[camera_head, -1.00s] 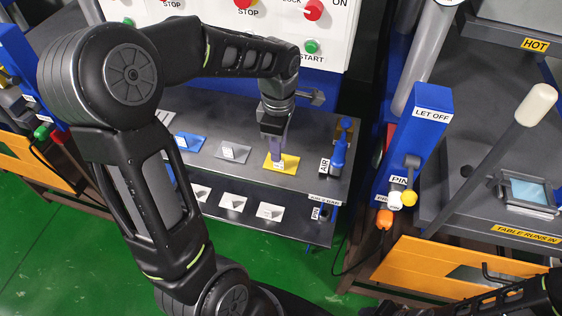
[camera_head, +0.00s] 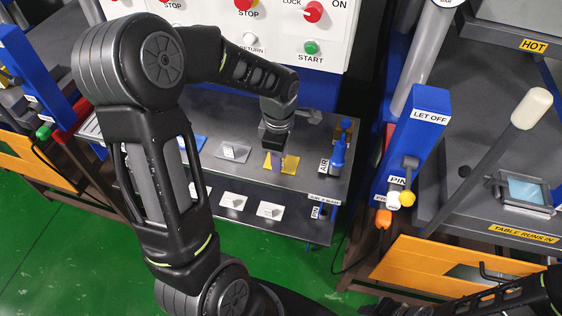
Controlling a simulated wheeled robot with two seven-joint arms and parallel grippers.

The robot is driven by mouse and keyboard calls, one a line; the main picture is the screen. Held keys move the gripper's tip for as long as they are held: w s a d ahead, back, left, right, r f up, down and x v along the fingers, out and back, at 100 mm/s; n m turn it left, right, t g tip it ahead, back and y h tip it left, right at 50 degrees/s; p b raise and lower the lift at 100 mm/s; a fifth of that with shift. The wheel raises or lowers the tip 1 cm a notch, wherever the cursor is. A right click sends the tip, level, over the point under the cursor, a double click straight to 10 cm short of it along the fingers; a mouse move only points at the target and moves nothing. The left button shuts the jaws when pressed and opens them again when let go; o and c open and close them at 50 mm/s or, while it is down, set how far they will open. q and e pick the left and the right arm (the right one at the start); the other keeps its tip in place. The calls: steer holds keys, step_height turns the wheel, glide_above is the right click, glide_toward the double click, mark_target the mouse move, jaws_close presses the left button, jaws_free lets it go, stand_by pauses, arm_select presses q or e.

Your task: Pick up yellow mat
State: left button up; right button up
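The yellow mat (camera_head: 290,165) is at the right part of the grey shelf, under my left gripper (camera_head: 279,158). It shows as two yellow pieces, one on each side of the gripper's fingers, and no longer looks flat. The gripper hides its middle and its tab. My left gripper points down and appears shut on the mat. How far the mat is off the shelf is hard to tell. Part of my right arm shows at the bottom right; its gripper is out of view.
A grey mat with a white tab (camera_head: 233,151) and a blue mat (camera_head: 190,142) lie to the left. Several white-tabbed pieces sit on the lower shelf (camera_head: 294,222). A blue AIR valve (camera_head: 338,153) stands close on the right. The control panel (camera_head: 262,46) rises behind.

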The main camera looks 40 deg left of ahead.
arm_select(q)
jaws_close()
steer(key=shift+r, duration=0.1)
stand_by(0.7)
step_height(320, 180, up, 10)
steer(key=shift+f+b, duration=0.1)
steer(key=shift+b, duration=0.35)
stand_by(0.4)
